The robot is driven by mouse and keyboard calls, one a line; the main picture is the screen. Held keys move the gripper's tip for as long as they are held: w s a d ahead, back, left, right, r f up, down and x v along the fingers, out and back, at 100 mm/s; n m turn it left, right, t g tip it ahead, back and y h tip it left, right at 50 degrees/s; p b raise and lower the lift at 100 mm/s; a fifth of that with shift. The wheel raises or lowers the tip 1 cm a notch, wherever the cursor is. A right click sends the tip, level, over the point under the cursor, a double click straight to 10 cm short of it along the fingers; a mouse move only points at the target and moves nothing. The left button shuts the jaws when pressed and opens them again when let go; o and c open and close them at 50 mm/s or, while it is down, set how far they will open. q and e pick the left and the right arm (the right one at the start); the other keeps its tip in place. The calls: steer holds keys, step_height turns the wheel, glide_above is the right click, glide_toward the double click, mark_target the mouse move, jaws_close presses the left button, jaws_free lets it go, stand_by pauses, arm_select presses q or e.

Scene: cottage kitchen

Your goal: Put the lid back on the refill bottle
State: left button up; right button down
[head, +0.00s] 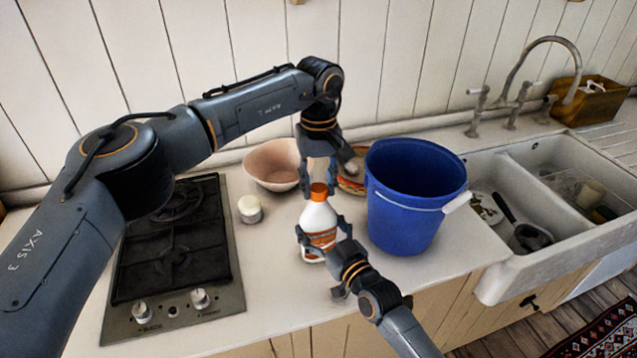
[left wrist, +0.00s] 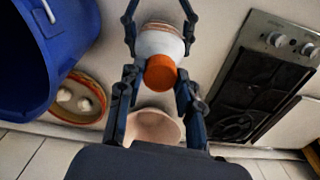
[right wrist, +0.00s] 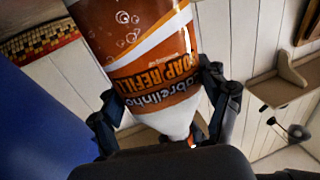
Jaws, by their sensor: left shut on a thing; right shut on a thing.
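The refill bottle (head: 317,222) stands upright on the counter, white with an orange-brown label. My right gripper (head: 322,236) is shut around its body. The label fills much of the right wrist view (right wrist: 145,60), upside down between the fingers. The orange lid (head: 319,191) is at the top of the bottle, in line with its neck. My left gripper (head: 320,174) comes from above and is shut on the lid. In the left wrist view the lid (left wrist: 160,73) sits between the fingers, over the white bottle shoulder (left wrist: 158,43). Whether it is fully seated is hidden.
A blue bucket (head: 408,205) stands close to the right of the bottle. A pink bowl (head: 273,165) and a plate with food (head: 352,183) are behind. A small white jar (head: 250,209) and the black hob (head: 172,245) are left. The sink (head: 520,260) is at right.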

arm_select(q)
steer(key=m, duration=0.7)
steer(key=shift+m, duration=0.3)
arm_select(e)
steer(key=shift+f, duration=0.1)
arm_select(q)
steer(key=o, duration=0.8)
steer(key=shift+c, duration=0.2)
step_height(320, 180, up, 12)
arm_select(e)
jaws_free()
steer(key=v, duration=1.2)
